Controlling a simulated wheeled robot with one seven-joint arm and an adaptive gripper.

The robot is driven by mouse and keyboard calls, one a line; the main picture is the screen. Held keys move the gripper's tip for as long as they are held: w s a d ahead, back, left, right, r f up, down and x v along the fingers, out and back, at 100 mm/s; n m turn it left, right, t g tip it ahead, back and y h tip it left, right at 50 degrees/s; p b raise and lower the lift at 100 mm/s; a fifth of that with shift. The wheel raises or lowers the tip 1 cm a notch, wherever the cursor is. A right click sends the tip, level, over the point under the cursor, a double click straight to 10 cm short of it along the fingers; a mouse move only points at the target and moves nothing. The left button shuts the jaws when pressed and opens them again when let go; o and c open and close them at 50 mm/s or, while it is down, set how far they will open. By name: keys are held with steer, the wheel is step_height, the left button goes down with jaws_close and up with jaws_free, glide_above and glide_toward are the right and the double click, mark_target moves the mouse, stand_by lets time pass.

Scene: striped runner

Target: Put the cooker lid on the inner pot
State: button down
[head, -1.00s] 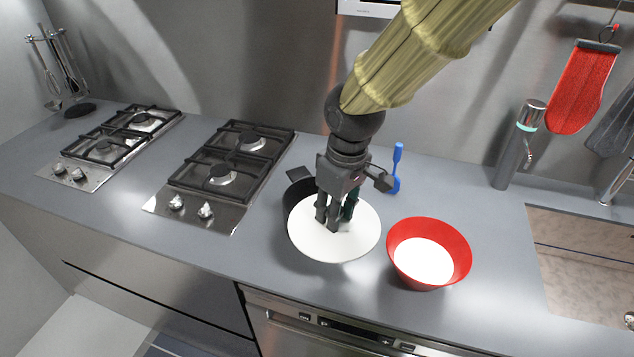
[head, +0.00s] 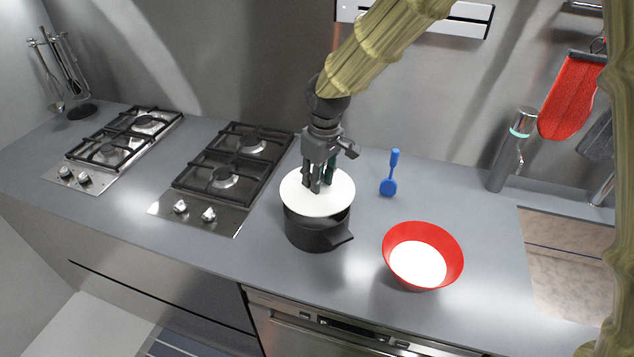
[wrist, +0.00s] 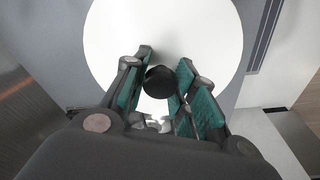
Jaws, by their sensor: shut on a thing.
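The cooker lid (head: 303,197) is a white disc, and it fills much of the wrist view (wrist: 215,50). My gripper (head: 318,188) is shut on the lid's dark round knob (wrist: 161,80), with a finger on either side of it. The inner pot (head: 316,232) is dark, with a handle pointing to the lower right. In the head view the lid appears over the pot's top, reaching past the rim toward the back and left. The pot's opening is hidden, and I cannot tell whether the lid touches the rim.
A red bowl with white contents (head: 423,230) stands to the right of the pot. A blue utensil (head: 390,180) is behind it. Two gas hobs are at left, the nearer one (head: 222,180) close to the pot.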

steer(key=shift+w+a, duration=0.1)
steer(key=shift+w, duration=0.3)
step_height(320, 180, down, 3)
steer(key=shift+r+p, duration=0.1)
steer(key=shift+p, duration=1)
steer(key=shift+f, duration=0.4)
steer(key=shift+f, duration=0.6)
steer(key=c, duration=1.1)
jaws_free()
steer(key=shift+c, duration=0.2)
steer(key=shift+r, duration=0.65)
steer(key=r+b, duration=0.1)
steer(key=r, duration=0.3)
steer(key=r+b, duration=0.1)
steer(key=r, duration=0.3)
steer(key=s+d+r+b, duration=0.1)
steer(key=r, duration=0.2)
steer(key=shift+r, duration=0.4)
